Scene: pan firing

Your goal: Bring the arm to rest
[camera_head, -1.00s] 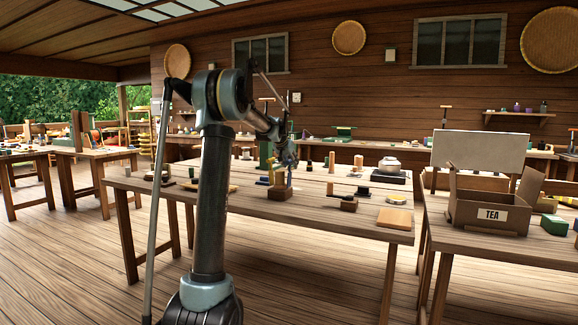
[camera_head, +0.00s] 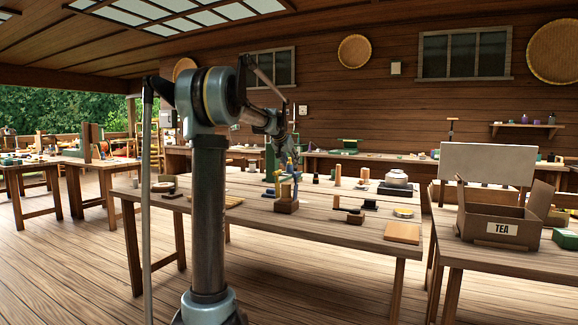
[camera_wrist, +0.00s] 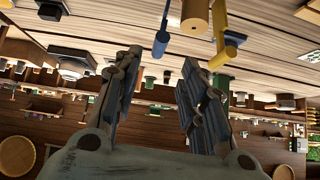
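My gripper (camera_head: 290,165) is over the middle table (camera_head: 330,225), at the end of my bent arm. In the wrist view its two fingers (camera_wrist: 160,62) stand apart with nothing between them. In the head view it is small, dark and close to a brown wooden block (camera_head: 286,205) with blue and yellow parts around it. I cannot tell whether it touches any of these. The wrist view is upside down, with the tabletop at the top. Blue and yellow rods (camera_wrist: 162,38) and a tan cylinder (camera_wrist: 195,14) are just beyond the fingertips there.
A tan board (camera_head: 403,232) lies at the table's right front corner. Several pegs and small pieces stand around it. Another table (camera_head: 75,165) stands left. The foreground floor is open.

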